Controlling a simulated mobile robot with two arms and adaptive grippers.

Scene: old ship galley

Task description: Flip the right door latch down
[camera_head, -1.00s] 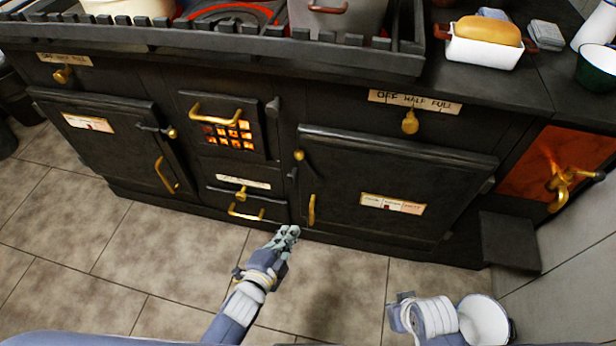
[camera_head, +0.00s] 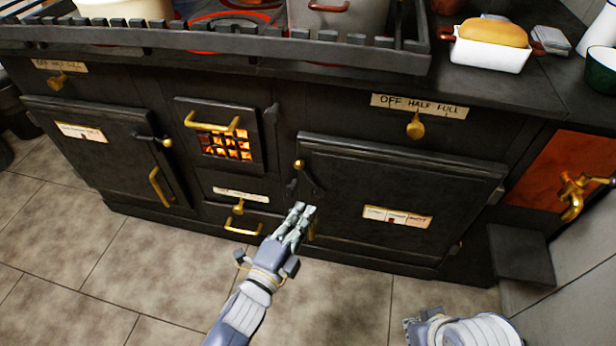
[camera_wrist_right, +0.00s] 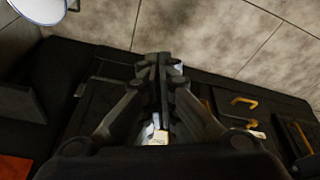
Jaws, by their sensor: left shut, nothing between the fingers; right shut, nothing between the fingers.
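The right oven door (camera_head: 350,190) is a black panel, closed, with a white dial label. Its latch (camera_head: 301,167) is a dark lever with a brass knob on the door's upper left edge; the knob end points up. My left gripper (camera_head: 301,212) is shut and empty, just below the latch, in front of the door's brass handle, which it mostly hides. I cannot tell if it touches the door. My right gripper (camera_wrist_right: 164,70) is shut and empty in the right wrist view; in the head view only its arm shows, low at the right.
The left oven door (camera_head: 100,145) has its latch (camera_head: 150,139) lying sideways. A glowing fire grate (camera_head: 226,145) and a drawer sit between the doors. A brass tap (camera_head: 577,192) juts out at the right. The tiled floor (camera_head: 60,260) in front is clear.

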